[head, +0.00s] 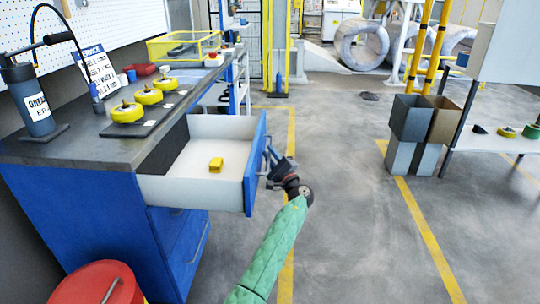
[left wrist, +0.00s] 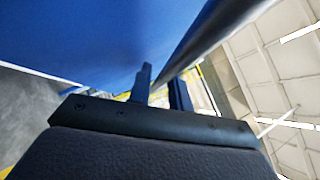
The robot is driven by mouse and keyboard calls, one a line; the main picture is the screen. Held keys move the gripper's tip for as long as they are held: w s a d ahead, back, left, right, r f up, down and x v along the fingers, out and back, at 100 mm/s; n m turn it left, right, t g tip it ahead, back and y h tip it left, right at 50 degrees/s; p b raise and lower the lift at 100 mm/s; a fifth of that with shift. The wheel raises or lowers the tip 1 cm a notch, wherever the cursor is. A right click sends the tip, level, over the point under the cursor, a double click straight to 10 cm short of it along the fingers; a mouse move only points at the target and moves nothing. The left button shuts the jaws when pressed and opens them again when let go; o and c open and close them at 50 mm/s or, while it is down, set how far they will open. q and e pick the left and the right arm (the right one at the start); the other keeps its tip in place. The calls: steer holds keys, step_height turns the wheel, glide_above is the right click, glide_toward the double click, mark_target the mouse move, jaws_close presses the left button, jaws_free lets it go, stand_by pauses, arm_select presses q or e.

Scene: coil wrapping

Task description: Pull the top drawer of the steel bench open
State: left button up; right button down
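The top drawer (head: 190,190) of the blue steel bench (head: 85,215) stands well out from the bench, its white inside showing. A small yellow block (head: 216,165) lies in it. My left gripper (head: 267,167), on the green-sleeved arm, is at the drawer's blue front. My right gripper is in neither view.
On the bench top stand several yellow round parts (head: 127,112), a dark bottle (head: 35,105) and a yellow-framed tray (head: 185,45). A red bin (head: 98,285) stands at the bench's near end. Grey boxes (head: 410,135) stand at right. The floor between is clear.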

arm_select(q)
steer(key=v, duration=0.7)
steer(key=shift+s+b, duration=0.15)
steer(key=shift+b, duration=0.15)
steer(key=shift+d+f, duration=0.1)
